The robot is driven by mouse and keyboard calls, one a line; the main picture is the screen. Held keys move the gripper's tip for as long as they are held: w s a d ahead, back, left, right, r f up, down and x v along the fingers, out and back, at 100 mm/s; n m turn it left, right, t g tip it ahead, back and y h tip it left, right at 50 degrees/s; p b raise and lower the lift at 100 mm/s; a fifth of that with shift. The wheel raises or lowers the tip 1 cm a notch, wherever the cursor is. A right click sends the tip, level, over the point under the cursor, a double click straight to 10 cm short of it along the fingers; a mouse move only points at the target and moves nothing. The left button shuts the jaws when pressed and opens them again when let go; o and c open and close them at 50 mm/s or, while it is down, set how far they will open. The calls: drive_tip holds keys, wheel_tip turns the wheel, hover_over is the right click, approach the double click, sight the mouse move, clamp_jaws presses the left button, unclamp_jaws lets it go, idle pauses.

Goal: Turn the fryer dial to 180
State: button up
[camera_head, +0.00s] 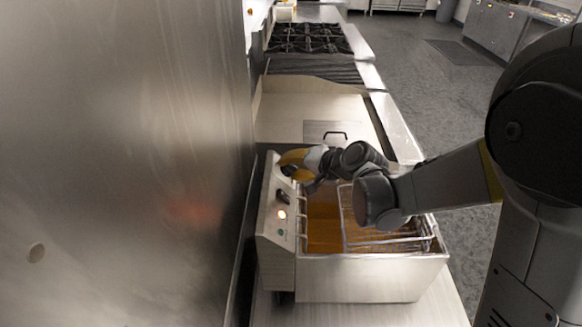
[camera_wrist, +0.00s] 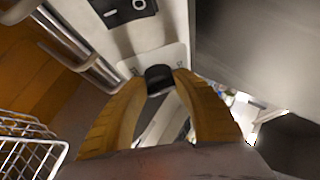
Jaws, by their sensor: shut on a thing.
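The steel fryer (camera_head: 365,280) stands on the counter, with its upright control panel (camera_head: 272,245) along its left side. The black dial (camera_wrist: 158,77) sits on a pale plate on that panel. In the head view the dial (camera_head: 288,171) is a small dark knob at the panel's far end, partly hidden. My gripper (camera_wrist: 160,84) has its two yellow fingers on either side of the dial, shut on it. In the head view my gripper (camera_head: 289,162) reaches over the fryer to the panel. The dial's markings are too small to read.
A second black control (camera_head: 282,197), a glowing light (camera_head: 282,214) and a green light (camera_head: 280,232) sit nearer on the panel. A wire basket (camera_head: 392,243) rests in the oil under my arm. A steel wall (camera_head: 120,150) stands close on the left.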

drive_tip(key=o, duration=1.2)
drive_tip(key=v, duration=1.2)
drive_tip(key=shift+d, duration=0.1)
